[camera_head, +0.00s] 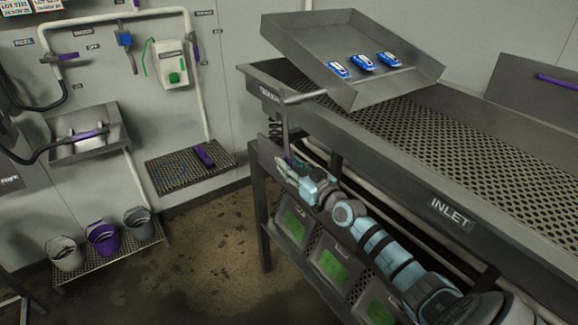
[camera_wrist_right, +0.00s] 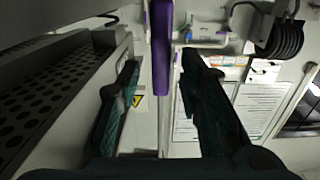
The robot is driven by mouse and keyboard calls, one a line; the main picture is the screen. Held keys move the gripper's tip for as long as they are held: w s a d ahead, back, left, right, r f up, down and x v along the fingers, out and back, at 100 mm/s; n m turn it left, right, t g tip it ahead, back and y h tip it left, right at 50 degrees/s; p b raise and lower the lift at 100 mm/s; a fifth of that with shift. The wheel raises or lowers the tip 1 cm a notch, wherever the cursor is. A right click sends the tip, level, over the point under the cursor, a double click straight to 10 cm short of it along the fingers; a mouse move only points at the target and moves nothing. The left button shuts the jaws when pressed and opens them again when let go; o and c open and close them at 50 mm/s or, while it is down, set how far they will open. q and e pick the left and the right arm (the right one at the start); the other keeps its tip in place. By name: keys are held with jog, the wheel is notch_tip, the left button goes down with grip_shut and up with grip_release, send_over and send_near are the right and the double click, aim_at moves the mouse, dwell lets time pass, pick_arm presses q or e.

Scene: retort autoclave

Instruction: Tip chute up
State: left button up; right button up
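The chute (camera_head: 340,50) is a grey metal tray at the inlet end of the bench, sitting tilted above its perforated top. Several blue packs (camera_head: 363,62) lie on it. My right gripper (camera_head: 290,168) is below the chute, beside the bench's front frame. In the right wrist view, my right gripper (camera_wrist_right: 160,65) has its dark fingers apart, with a purple bar (camera_wrist_right: 161,40) between them. Gaps show on both sides of the bar. The bar's full length and what it joins are hidden. My left gripper is not in view.
The perforated bench top (camera_head: 440,135) runs right behind the INLET sign (camera_head: 452,213). Grey bins with green contents (camera_head: 330,265) sit under the bench, close to my right arm. Buckets (camera_head: 103,238) stand on a low rack at left. Floor between (camera_head: 200,270) is free.

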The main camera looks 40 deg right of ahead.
jog(key=shift+w+b, duration=0.4)
jog(key=shift+w, duration=0.35)
jog(key=shift+c, duration=0.5)
grip_shut()
